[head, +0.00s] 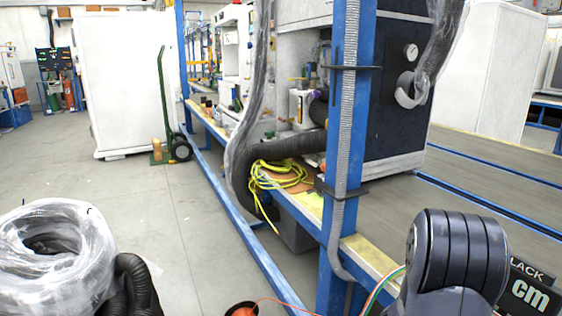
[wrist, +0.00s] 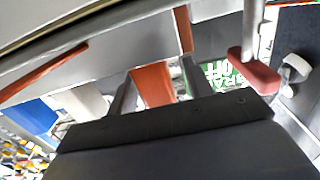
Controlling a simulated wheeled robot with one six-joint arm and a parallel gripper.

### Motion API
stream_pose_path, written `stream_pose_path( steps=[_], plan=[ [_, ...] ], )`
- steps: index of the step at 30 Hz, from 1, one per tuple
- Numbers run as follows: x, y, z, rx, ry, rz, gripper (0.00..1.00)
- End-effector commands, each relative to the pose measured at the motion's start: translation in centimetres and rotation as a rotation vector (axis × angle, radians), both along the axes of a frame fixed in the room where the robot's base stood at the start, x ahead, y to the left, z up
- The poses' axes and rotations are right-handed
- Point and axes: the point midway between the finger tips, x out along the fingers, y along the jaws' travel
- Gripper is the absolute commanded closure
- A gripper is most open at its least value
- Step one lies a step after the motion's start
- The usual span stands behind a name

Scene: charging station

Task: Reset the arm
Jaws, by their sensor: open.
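My arm (head: 455,260) shows as a dark grey, ribbed rounded link at the bottom right of the head view. My gripper is outside the head view. In the wrist view the dark body of my gripper (wrist: 155,85) fills the lower middle, and its jaws are open. I see nothing held in it. An orange-red piece lies beyond the dark body, and a grey bar with a red pad (wrist: 254,72) stands to the right; I cannot tell what they belong to.
A blue post (head: 345,160) with a grey conduit rises close to my arm. Yellow cable (head: 280,177) lies coiled on the workbench edge. Wrapped hose (head: 50,255) lies at the lower left. A green hand truck (head: 165,110) stands beside a white cabinet (head: 130,75).

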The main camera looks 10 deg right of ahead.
Motion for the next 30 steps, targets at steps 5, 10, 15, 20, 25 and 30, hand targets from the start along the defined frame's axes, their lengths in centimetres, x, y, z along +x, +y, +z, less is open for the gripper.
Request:
stream_pose_path(
  steps=[5, 10, 15, 20, 25, 30],
  plan=[
    [0.0, 0.2, 0.8, 0.001, 0.000, 0.002, 0.52],
    [0.0, 0.2, 0.7, 0.001, 0.000, 0.002, 0.52],
    [0.0, 0.2, 0.7, 0.001, 0.000, 0.002, 0.52],
    [0.0, 0.2, 0.3, 0.001, 0.000, 0.002, 0.52],
    [-0.2, 1.4, 0.0, 0.002, 0.002, 0.005, 0.52],
    [-1.0, 4.2, 0.2, 0.002, 0.003, 0.007, 0.52]
  ],
)
